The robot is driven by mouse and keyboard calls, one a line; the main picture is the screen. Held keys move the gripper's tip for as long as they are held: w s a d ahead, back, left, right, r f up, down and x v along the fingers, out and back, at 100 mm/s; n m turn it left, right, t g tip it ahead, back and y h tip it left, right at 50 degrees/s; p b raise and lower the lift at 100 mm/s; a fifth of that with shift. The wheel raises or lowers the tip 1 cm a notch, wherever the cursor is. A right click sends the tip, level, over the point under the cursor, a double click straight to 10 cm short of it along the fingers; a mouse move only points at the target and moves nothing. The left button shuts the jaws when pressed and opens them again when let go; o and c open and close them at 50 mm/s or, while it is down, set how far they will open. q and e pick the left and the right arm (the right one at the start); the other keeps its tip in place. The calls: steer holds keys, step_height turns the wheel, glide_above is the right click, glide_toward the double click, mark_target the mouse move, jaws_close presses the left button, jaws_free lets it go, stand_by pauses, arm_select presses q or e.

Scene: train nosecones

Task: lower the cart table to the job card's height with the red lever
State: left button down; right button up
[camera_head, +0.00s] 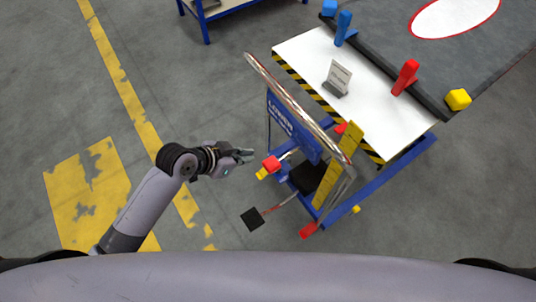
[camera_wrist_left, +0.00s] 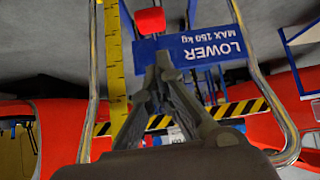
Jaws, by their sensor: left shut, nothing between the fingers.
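The cart table (camera_head: 375,100) has a white top with a black-and-yellow striped edge. The job card (camera_head: 339,76) stands upright on it in a grey holder; its writing is too small to read. The red lever knob (camera_head: 271,162) sticks out below the push handle near a blue LOWER sign (camera_head: 286,122). In the left wrist view a red knob (camera_wrist_left: 150,20) shows beyond the fingertips, above the upside-down LOWER sign (camera_wrist_left: 200,46). My left gripper (camera_head: 250,156) is shut and empty, just left of the knob with a small visible gap. My right gripper is out of view.
A yellow scale (camera_head: 340,165) stands by the chrome push handle (camera_head: 300,108). A black pedal (camera_head: 252,218) sits low in front. Blue (camera_head: 343,28) and red (camera_head: 405,77) pieces stand near the dark mat (camera_head: 450,50), with a yellow block (camera_head: 457,99). The floor on the left is clear.

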arm_select(q)
steer(key=r, duration=0.1)
steer(key=d+r, duration=0.1)
steer(key=shift+s+r+m, duration=0.35)
steer(key=shift+m, duration=0.05)
glide_above(270, 166)
step_height(270, 166, down, 7)
steer(key=shift+w+d+f+p, duration=0.1)
steer(key=shift+p, duration=0.35)
step_height(270, 166, down, 3)
steer(key=shift+r, duration=0.2)
steer(key=shift+f, duration=0.65)
